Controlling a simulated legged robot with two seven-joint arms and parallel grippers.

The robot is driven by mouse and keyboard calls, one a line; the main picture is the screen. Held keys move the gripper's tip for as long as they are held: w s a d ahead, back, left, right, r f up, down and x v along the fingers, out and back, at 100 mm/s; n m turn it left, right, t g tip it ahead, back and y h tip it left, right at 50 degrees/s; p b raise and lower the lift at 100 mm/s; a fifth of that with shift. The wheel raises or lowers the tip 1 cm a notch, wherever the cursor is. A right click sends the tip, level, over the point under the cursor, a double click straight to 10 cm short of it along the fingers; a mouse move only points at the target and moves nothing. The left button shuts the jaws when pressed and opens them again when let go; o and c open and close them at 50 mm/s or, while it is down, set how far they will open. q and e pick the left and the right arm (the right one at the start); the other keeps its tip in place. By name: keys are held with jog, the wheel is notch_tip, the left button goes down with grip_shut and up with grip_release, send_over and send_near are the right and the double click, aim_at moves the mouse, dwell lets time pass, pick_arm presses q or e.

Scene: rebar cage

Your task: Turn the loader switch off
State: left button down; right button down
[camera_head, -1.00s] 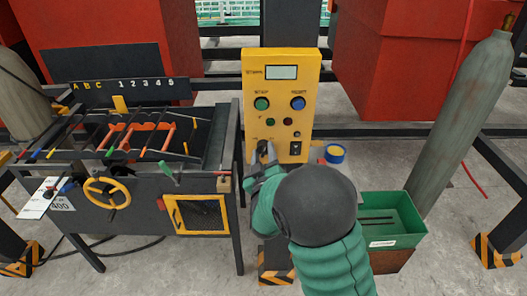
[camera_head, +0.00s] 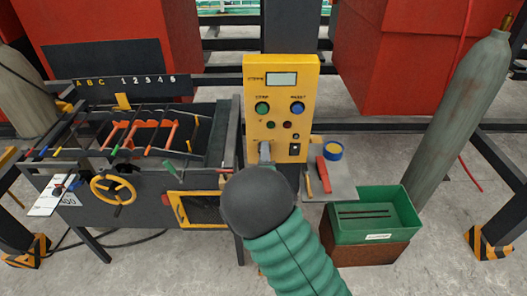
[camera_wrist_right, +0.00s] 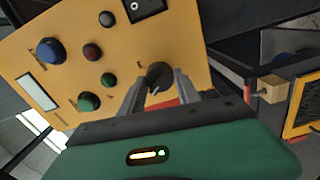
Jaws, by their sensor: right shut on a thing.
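A yellow control panel (camera_head: 280,80) stands upright in the middle of the head view. It also fills much of the right wrist view (camera_wrist_right: 120,70). A black rotary switch (camera_wrist_right: 158,76) is on its lower part. My right gripper (camera_wrist_right: 160,88) is shut on this switch, with one grey finger on each side of it. A pale line shows on the knob. In the head view my right gripper (camera_head: 265,150) is at the panel's lower left, and it hides the knob. I cannot read the switch's label. My left gripper is not in view.
A black rocker switch (camera_head: 295,147) is just right of the gripper, below several buttons. A bench with a yellow handwheel (camera_head: 113,188) stands close on the left. A grey shelf (camera_head: 340,182) with tools and a green bin (camera_head: 375,228) are to the right.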

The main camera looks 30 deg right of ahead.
jog(key=shift+n+p, duration=0.3)
jog(key=shift+n, duration=0.3)
jog(key=c, duration=1.3)
grip_release()
jog(key=o, duration=0.4)
jog(key=shift+w+d+f, duration=0.1)
jog(key=shift+w, duration=0.1)
jog(key=shift+o, duration=0.2)
jog(key=shift+d, duration=0.1)
jog(key=shift+s, duration=0.1)
